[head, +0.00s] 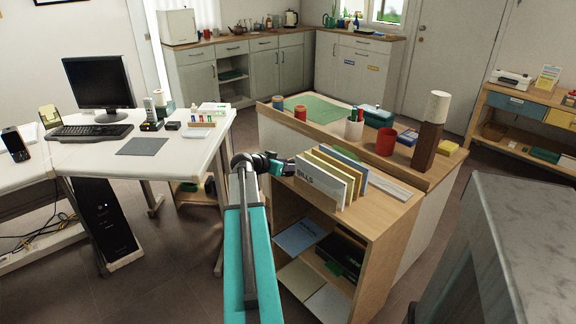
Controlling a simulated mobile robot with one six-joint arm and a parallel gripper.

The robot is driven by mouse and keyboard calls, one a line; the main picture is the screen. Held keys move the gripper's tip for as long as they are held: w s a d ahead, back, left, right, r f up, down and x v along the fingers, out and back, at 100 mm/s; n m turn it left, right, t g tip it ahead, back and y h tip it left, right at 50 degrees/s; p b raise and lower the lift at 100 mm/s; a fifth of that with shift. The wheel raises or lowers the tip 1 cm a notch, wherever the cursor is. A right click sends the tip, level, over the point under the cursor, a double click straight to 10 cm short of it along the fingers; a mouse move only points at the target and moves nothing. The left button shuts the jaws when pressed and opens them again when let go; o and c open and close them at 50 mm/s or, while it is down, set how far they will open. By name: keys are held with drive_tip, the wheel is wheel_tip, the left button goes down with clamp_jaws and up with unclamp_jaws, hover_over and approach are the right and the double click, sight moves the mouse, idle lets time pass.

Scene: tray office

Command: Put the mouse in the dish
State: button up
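My gripper (284,167) is at the end of my raised teal arm, near the left end of the file rack on the wooden counter. It is small and dark here, and I cannot tell whether its fingers are open or shut. I cannot make out a mouse for certain. A small dark object (172,126) lies on the white desk, right of the keyboard, but its kind is unclear. A grey mat (142,147) on the desk is bare. I cannot pick out a dish with certainty.
The white desk (90,160) also bears a monitor (98,82), keyboard (90,132) and small items. The wooden counter (398,205) holds upright files (322,182), a pen cup (354,129), a red cup (386,141) and a tall brown-and-white object (430,130). A grey cabinet (520,215) stands at right.

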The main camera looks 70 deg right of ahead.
drive_tip(key=o, duration=1.3)
drive_tip(key=v, duration=1.2)
